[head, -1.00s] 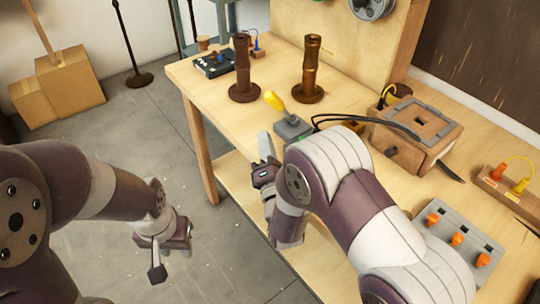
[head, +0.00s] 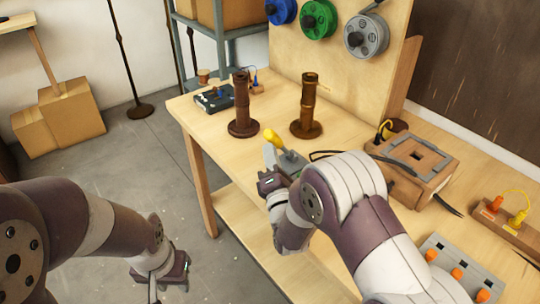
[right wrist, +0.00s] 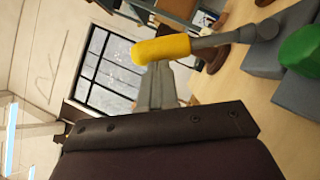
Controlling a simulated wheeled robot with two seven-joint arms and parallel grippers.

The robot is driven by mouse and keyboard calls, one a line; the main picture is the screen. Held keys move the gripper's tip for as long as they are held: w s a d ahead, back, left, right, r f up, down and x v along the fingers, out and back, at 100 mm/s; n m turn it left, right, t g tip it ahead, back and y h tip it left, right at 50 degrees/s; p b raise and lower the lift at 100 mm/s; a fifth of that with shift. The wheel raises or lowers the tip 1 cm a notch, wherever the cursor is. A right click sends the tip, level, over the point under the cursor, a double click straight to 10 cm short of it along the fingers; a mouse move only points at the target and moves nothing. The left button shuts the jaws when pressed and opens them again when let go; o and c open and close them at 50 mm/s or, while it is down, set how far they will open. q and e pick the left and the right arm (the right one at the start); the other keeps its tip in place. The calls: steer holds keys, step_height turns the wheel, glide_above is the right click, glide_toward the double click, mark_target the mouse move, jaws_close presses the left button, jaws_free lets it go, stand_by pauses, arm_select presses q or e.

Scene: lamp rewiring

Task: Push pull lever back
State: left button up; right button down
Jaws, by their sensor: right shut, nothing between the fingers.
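The pull lever has a yellow handle (head: 272,137) on a grey stem and stands on a grey box (head: 291,162) near the bench's left edge. The handle leans up and to the left in the head view. My right gripper (head: 269,155) is shut and empty, just below and left of the handle. In the right wrist view, the yellow handle (right wrist: 162,50) crosses in front of the shut fingertips (right wrist: 158,75); I cannot tell whether they touch. My left gripper (head: 170,280) hangs over the floor, away from the bench; its jaw state is unclear.
Two brown lamp stems (head: 242,105) (head: 307,105) stand behind the lever. A wooden box with a grey frame (head: 416,157) and a panel with orange knobs (head: 457,272) lie to the right. A green dome (right wrist: 302,50) is close to the lever.

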mark_target(276, 137)
steer(key=r+m+p, duration=0.1)
steer(key=w+d+r+m+p, duration=0.1)
steer(key=shift+d+r+m+g+h, duration=0.25)
steer(key=shift+r+m+g+h, duration=0.05)
steer(key=shift+g+h, duration=0.1)
steer(key=w+d+m, duration=0.1)
steer(key=d+r+m+g+p, duration=0.1)
steer(key=w+d+m+p, duration=0.1)
steer(key=shift+w+d+r+g+h, duration=0.35)
steer(key=shift+r+g+h, duration=0.05)
steer(key=shift+r, duration=0.1)
stand_by(0.3)
